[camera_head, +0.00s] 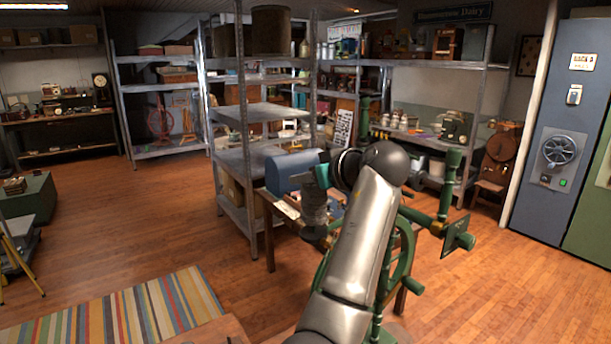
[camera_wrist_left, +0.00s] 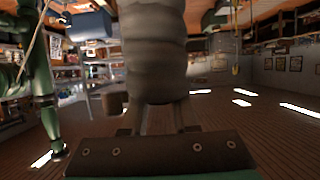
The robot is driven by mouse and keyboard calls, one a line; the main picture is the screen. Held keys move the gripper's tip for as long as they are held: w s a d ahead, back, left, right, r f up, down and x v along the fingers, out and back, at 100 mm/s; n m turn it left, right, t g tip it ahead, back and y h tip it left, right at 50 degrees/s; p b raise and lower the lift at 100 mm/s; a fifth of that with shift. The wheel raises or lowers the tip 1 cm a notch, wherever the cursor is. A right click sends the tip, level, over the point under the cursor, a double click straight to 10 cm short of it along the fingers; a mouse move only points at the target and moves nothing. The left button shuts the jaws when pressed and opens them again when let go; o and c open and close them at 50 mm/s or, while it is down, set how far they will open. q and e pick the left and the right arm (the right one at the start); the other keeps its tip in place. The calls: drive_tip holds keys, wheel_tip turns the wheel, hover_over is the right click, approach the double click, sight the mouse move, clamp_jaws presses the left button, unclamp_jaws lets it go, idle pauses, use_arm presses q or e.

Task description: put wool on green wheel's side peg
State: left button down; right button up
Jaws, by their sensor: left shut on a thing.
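The wool is a dark grey, ridged roll (camera_head: 314,213) in my left gripper (camera_head: 320,184), held in the air. In the left wrist view the wool (camera_wrist_left: 152,50) fills the upper middle, and my left gripper's fingers (camera_wrist_left: 159,118) are shut on it. The green wheel (camera_head: 408,255) stands partly behind my left arm, with a green post (camera_head: 445,185) on its right. The wool is left of the post and apart from it. A green post also shows at the left of the wrist view (camera_wrist_left: 42,85). My arm hides much of the wheel, and I cannot tell which part is the side peg. My right gripper is not in view.
A striped rug (camera_head: 110,315) lies at the lower left. The wooden floor on the left is mostly clear.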

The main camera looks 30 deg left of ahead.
use_arm(q)
drive_tip(key=shift+f+b, duration=0.5)
drive_tip(key=shift+f, duration=0.45)
drive_tip(key=c, duration=0.6)
unclamp_jaws()
drive_tip(key=shift+d, duration=0.15)
drive_tip(key=b+v, duration=0.2)
drive_tip(key=v, duration=1.3)
drive_tip(key=shift+s, duration=0.1)
